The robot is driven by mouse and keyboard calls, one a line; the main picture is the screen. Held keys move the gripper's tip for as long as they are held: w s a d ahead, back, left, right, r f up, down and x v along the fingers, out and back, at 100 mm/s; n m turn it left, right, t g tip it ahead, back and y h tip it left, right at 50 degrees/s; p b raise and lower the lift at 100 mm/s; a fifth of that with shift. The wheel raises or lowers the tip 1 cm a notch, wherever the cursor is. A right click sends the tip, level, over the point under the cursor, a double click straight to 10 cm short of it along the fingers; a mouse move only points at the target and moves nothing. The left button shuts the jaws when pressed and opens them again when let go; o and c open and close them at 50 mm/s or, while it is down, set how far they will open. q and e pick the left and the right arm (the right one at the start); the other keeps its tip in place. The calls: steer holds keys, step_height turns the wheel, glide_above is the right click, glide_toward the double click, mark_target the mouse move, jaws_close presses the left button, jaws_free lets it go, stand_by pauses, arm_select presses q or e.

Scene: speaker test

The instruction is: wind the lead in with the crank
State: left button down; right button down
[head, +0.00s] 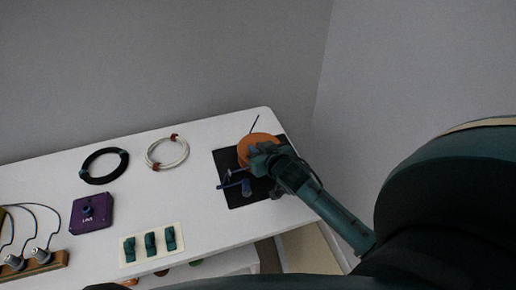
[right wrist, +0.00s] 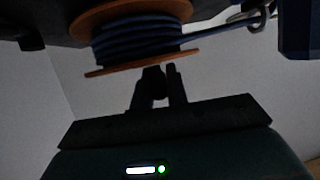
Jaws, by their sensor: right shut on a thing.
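The reel has orange flanges (head: 258,142) and stands on a black base plate (head: 228,160) at the right end of the table. In the right wrist view, blue lead (right wrist: 140,42) is wound in several turns between the flanges. The lead runs right through a grey ring (right wrist: 259,18). My right gripper (head: 262,158) is at the reel and partly hides it. In the right wrist view, its fingers (right wrist: 158,88) are shut on a dark knob, seemingly the crank's handle, just below the lower flange. The rest of the crank is hidden. My left gripper is not in view.
A white cable coil (head: 153,160), a black cable coil (head: 84,168), a purple box with a knob (head: 77,220) and a switch panel (head: 130,256) lie left of the reel. A wooden strip with plugs (head: 55,262) is at far left. Walls stand behind and right.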

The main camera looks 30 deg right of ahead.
steer(key=shift+s+d+r+n+y+p, duration=0.1)
steer(key=shift+d+r+n+y+p, duration=0.1)
steer(key=shift+n+y+p, duration=0.5)
steer(key=shift+s+d+f+n+y+p, duration=0.1)
steer(key=shift+n+y+p, duration=0.2)
steer(key=shift+n+y, duration=0.25)
steer(key=shift+d+f+n+y+p, duration=0.1)
steer(key=shift+n+y+p, duration=0.25)
steer(key=shift+y, duration=0.3)
steer(key=c, duration=1.4)
jaws_free()
steer(key=shift+s, duration=0.1)
steer(key=v, duration=1.3)
steer(key=shift+r+p, duration=0.1)
steer(key=shift+p, duration=0.3)
